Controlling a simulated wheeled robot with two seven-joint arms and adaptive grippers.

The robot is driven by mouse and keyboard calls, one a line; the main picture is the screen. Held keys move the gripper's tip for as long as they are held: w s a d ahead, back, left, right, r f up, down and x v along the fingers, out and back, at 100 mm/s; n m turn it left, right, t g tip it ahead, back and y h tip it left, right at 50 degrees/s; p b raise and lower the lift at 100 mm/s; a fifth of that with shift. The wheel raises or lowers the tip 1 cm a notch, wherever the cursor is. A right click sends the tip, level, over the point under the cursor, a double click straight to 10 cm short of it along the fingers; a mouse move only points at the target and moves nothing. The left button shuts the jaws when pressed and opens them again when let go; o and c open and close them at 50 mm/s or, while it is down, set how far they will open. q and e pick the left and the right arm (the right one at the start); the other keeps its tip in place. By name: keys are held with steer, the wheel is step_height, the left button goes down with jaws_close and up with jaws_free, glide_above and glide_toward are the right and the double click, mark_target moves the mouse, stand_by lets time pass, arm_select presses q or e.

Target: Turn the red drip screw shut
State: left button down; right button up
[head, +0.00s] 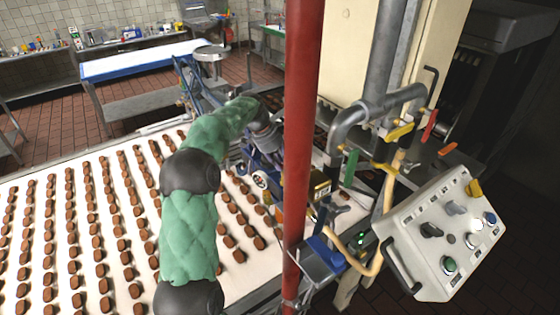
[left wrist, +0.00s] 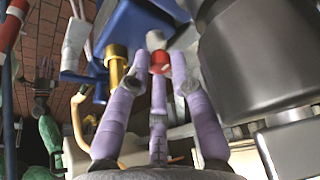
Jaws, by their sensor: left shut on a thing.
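The red drip screw (left wrist: 160,68), a red collar below a pale stem, shows in the left wrist view. My left gripper (left wrist: 159,84), with purple fingers, is closed around the red collar. A brass-yellow screw (left wrist: 117,66) stands just left of the left finger, close beside it. In the head view my green left arm reaches up and over the conveyor. Its wrist bends down behind the red pole, so fingers and screw cannot be made out there.
The red pole (head: 299,140) stands upright in front of the machine. A control box (head: 440,235) with knobs and buttons is at the right. Rows of brown pieces lie on the white belt (head: 20,183). A large dark cylinder (left wrist: 262,55) stands close right of my left fingers.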

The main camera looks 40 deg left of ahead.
arm_select(q)
steer(key=shift+w+a+r, duration=0.1)
steer(key=shift+w+r, duration=0.05)
steer(key=shift+r, duration=0.25)
steer(key=c, duration=1.1)
jaws_free()
steer(key=shift+f, duration=0.3)
steer(key=shift+v, duration=4.05)
